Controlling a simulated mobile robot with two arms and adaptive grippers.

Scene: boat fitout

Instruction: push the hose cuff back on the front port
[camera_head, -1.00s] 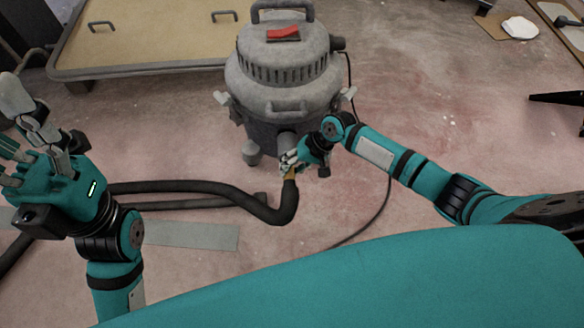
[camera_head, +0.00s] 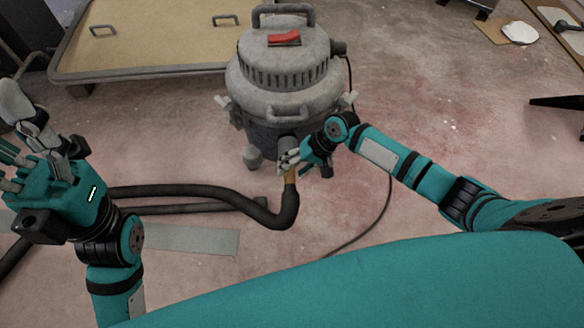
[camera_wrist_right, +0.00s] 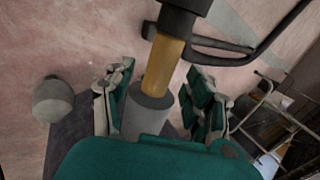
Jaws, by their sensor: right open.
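The grey shop vacuum (camera_head: 283,75) stands on the floor, its front port (camera_head: 286,142) facing me. A tan-yellow cuff (camera_head: 290,176) joins the black hose (camera_head: 225,194) just below the port. In the right wrist view the yellow cuff (camera_wrist_right: 164,66) meets the grey port tube (camera_wrist_right: 147,113), with the black hose end (camera_wrist_right: 186,5) beyond. I cannot tell how deep it sits. My right gripper (camera_head: 290,160) is open, its fingers either side of the port and cuff, without a clear grip. My left gripper (camera_head: 22,148) is open and empty, at the left, away from the hose.
A tan panel with handles (camera_head: 150,42) lies behind left. The black cord (camera_head: 376,215) runs along the floor right of the vacuum, under my right arm. A flat grey strip (camera_head: 190,238) lies near the hose. Open floor lies to the right.

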